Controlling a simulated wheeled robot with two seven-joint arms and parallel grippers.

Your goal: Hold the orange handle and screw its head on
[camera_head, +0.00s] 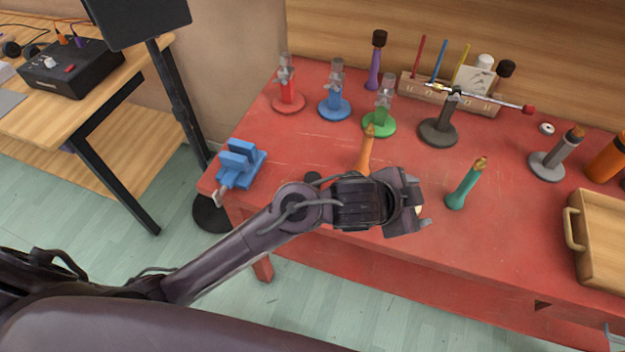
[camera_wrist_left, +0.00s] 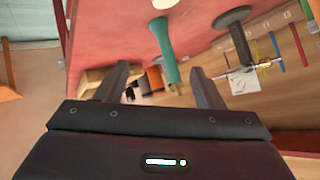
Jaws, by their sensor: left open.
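The orange handle (camera_head: 366,150) stands near the table's middle, upright or slightly tilted, with a tan threaded-looking top. My left arm hides its lower end. My left gripper (camera_head: 412,208) is open, in front and to the right of this handle, apart from it. Its two fingers also show in the left wrist view (camera_wrist_left: 160,86), with nothing held between them. A pale object peeks out behind the gripper, mostly hidden. A small dark piece (camera_head: 313,178) shows beside my forearm. I cannot tell which piece is the orange handle's head. My right gripper is not in view.
A green handle (camera_head: 465,184) stands right of my gripper and also shows in the wrist view (camera_wrist_left: 164,48). Red, blue and green stands (camera_head: 380,122), a dark stand (camera_head: 438,130) and a rack (camera_head: 412,88) lie behind. A blue vise (camera_head: 240,165) is left; a wooden tray (camera_head: 590,272) right.

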